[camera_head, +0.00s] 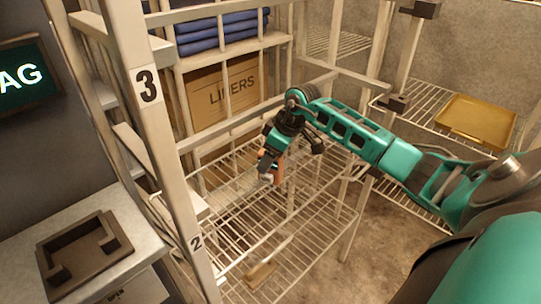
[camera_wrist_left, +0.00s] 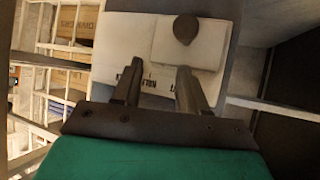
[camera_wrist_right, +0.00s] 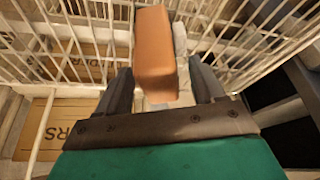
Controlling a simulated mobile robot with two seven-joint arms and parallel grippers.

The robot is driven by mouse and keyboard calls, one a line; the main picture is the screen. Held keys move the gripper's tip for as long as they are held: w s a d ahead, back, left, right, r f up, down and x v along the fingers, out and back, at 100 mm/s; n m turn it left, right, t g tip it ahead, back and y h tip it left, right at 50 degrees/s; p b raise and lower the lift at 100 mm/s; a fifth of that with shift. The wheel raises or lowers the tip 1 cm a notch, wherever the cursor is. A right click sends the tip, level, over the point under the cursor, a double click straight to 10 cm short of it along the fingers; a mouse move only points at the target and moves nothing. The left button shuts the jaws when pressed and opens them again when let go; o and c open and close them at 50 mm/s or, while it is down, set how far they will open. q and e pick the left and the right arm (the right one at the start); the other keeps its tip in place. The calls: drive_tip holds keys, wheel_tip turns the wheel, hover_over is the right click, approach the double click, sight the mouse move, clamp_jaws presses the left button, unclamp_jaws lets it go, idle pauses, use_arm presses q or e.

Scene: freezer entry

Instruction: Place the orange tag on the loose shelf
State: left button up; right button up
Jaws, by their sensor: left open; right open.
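The orange tag (camera_wrist_right: 155,50) is a small block between the spread fingers of my right gripper (camera_wrist_right: 160,78) in the right wrist view. In the head view, the tag (camera_head: 279,168) shows beside the right gripper (camera_head: 268,172), over the white wire shelf (camera_head: 240,225) in the rack. I cannot tell whether the tag touches the fingers or the wires. I cannot tell for certain which shelf is the loose one. My left gripper (camera_wrist_left: 160,70) is open and empty in the left wrist view, over a pale surface with lettering; it is outside the head view.
The rack post (camera_head: 155,120) bears the numbers 3 and 2. A LINERS box (camera_head: 225,92) and blue folded stacks (camera_head: 215,35) sit behind. A yellow tray (camera_head: 475,120) lies on the right shelf. A dark holder (camera_head: 85,255) stands on the left counter. A brown piece (camera_head: 262,273) shows low down.

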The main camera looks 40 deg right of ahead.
use_arm(q)
drive_tip(key=shift+s+a+r+p, duration=0.15)
drive_tip(key=shift+s+a+p, duration=0.15)
drive_tip(key=shift+a+p, duration=0.45)
use_arm(e)
drive_tip(key=v, duration=1.2)
use_arm(q)
drive_tip(key=shift+w+d+r, duration=0.1)
drive_tip(key=shift+d+r, duration=0.15)
drive_tip(key=shift+d, duration=0.1)
